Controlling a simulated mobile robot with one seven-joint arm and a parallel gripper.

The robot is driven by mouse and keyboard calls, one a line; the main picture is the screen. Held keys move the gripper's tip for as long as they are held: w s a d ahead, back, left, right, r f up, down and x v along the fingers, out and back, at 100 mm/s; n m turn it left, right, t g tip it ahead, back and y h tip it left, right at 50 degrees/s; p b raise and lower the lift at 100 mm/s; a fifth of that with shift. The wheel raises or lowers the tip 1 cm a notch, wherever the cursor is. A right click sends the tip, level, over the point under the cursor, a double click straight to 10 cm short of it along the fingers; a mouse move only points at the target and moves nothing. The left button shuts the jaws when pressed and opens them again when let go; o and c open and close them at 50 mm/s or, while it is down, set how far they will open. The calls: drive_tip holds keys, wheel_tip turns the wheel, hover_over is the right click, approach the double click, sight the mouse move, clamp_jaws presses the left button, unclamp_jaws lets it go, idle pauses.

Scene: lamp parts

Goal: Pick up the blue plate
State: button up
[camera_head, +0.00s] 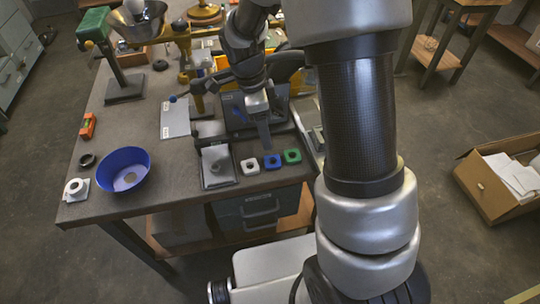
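A small blue square plate (272,161) with a pale centre lies near the table's front edge. It is in a row between a white square piece (250,166) and a green one (292,156). My gripper (264,147) points down just behind and above the blue plate. The fingers look like one narrow grey strip from here, so their opening does not show. I cannot tell whether the fingertips touch anything. The blue plate's top is in plain view.
A blue bowl (124,169) stands at the table's left front, beside a white part (76,189) and a dark ring (88,160). A grey tray (216,183) with a paper lies left of the white piece. Lamp stands (126,88) crowd the back. A cardboard box (489,204) is on the floor at right.

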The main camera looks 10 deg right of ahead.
approach(273, 164)
drive_tip(key=shift+w+f, duration=0.1)
drive_tip(key=shift+f, duration=0.3)
drive_tip(key=shift+d+f, duration=0.2)
drive_tip(key=shift+f, duration=0.7)
drive_tip(key=shift+d+f, duration=0.15)
drive_tip(key=shift+f, duration=0.75)
drive_tip(key=shift+d+f, duration=0.2)
drive_tip(key=shift+f, duration=0.7)
drive_tip(key=c, duration=1.1)
drive_tip(key=shift+r, duration=0.1)
